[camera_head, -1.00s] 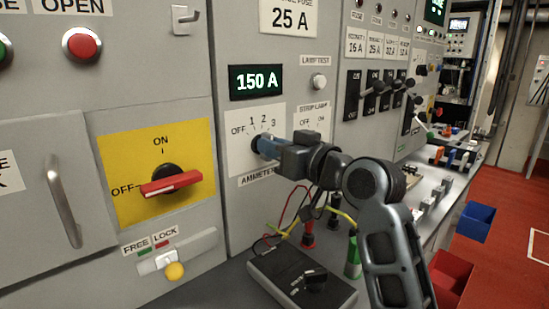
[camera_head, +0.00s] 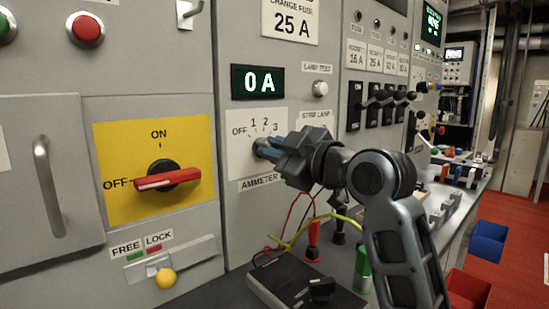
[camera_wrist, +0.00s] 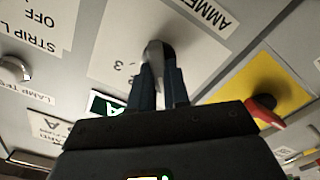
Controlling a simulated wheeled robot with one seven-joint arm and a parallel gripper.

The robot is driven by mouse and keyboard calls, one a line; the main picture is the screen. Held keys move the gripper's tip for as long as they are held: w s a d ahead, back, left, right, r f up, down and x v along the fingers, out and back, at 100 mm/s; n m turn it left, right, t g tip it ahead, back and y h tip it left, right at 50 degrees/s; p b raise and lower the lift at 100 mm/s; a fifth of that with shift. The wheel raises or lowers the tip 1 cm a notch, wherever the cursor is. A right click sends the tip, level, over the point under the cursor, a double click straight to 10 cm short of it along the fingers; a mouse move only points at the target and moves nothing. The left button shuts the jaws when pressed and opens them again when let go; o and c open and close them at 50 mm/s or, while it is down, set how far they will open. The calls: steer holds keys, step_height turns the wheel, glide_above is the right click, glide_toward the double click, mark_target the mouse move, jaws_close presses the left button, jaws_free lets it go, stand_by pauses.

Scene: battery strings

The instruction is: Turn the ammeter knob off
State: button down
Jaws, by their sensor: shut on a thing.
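The ammeter knob sits on a white plate (camera_head: 240,172) marked OFF, 1, 2, 3 on the grey cabinet. In the head view my gripper (camera_head: 262,150) covers most of the knob. In the wrist view the grey knob (camera_wrist: 153,54) shows between the two blue fingers of my gripper (camera_wrist: 158,75), which are shut on it. The wrist is rolled at a slant. The display (camera_head: 258,82) above the plate reads 0 A. The exact mark that the knob points to is hidden by the fingers.
A red rotary handle (camera_head: 168,179) on a yellow plate is to the left. A lamp test button (camera_head: 320,88) and several black levers (camera_head: 385,100) are to the right. A black meter box (camera_head: 290,290) with cables stands on the bench below my arm.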

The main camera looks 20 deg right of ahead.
steer(key=shift+n, duration=0.5)
steer(key=c, duration=1.1)
jaws_free()
steer(key=v, duration=0.8)
steer(key=shift+b, duration=0.35)
